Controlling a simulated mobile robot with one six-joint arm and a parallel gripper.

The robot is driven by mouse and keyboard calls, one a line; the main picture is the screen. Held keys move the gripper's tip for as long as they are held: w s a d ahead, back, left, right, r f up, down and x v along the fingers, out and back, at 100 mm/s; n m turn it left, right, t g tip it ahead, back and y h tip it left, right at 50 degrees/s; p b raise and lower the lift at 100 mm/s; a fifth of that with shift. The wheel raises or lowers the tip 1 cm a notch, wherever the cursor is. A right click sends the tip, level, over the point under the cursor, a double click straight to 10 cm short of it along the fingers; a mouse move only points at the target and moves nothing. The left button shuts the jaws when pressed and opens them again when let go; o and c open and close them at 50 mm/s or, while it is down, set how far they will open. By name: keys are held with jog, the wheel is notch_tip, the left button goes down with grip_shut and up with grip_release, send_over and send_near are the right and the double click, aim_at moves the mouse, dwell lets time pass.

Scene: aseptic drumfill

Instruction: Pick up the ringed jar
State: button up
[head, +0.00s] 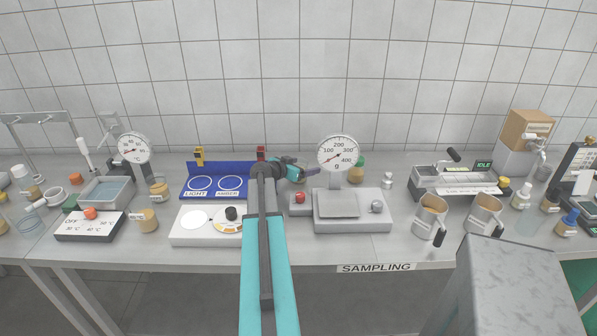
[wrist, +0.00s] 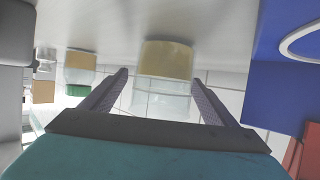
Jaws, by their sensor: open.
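In the wrist view, which is upside down, a jar (wrist: 167,60) with amber contents and a clear upper part stands ahead, between the fingers' lines. I cannot make out a ring on it. My gripper (wrist: 160,78) is open, with a finger on each side of the jar's image. Whether the tips reach the jar is unclear. In the head view my gripper (head: 312,171) is low over the bench, left of the dial scale. I cannot pick out this jar there. A green-lidded amber jar (head: 357,170) stands partly behind the scale; a similar one shows in the wrist view (wrist: 80,68).
The dial scale (head: 352,222) is close to my gripper's right. More amber jars (head: 147,220) stand at the left. The tiled wall closes the back.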

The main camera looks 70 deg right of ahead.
jog(key=shift+s+d+f, duration=0.1)
jog(key=shift+d+f, duration=0.1)
jog(key=shift+d, duration=0.2)
jog(key=c, duration=1.3)
